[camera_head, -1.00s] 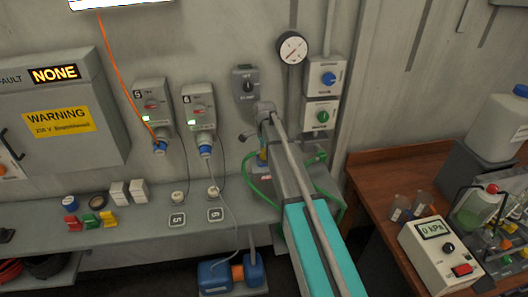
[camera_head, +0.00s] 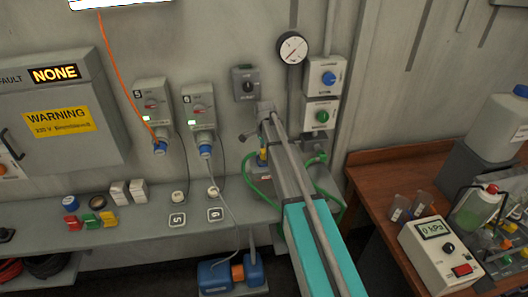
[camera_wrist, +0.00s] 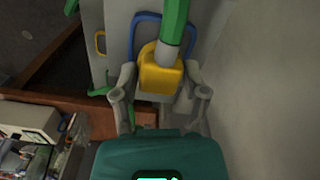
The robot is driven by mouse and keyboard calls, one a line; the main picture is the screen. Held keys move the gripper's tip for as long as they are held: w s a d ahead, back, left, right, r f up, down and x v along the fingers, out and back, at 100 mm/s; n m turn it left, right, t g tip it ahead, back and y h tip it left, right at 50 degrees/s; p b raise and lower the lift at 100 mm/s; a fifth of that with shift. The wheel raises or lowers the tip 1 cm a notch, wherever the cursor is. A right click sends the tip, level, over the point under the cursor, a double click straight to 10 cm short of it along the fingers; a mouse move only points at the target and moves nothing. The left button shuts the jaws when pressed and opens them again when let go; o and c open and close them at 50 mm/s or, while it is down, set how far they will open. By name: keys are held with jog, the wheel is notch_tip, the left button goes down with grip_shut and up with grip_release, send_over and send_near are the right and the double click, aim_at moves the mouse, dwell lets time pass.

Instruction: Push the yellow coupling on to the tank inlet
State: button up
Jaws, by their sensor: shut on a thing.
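My gripper (camera_wrist: 160,72) is shut on the yellow coupling (camera_wrist: 158,80) in the wrist view, one finger on each side of it. A green hose (camera_wrist: 175,18) meets the coupling and runs up out of the picture. A blue loop (camera_wrist: 149,16) shows behind the coupling, against a pale grey surface. In the head view a small yellow part (camera_head: 262,157) shows at the left of my arm's end; my arm hides most of this area. I cannot make out the tank inlet, or whether the coupling touches it.
A round gauge (camera_head: 292,48) and switch boxes (camera_head: 322,112) are on the wall above my arm. A green hose (camera_head: 252,190) loops beside my arm. The grey shelf (camera_head: 130,236) holds coloured blocks at left. A wooden table (camera_head: 385,160) with instruments stands at right.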

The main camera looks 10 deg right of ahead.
jog(key=shift+f+b, duration=0.5)
jog(key=shift+f, duration=0.05)
jog(key=o, duration=1.2)
jog(key=shift+c, duration=0.2)
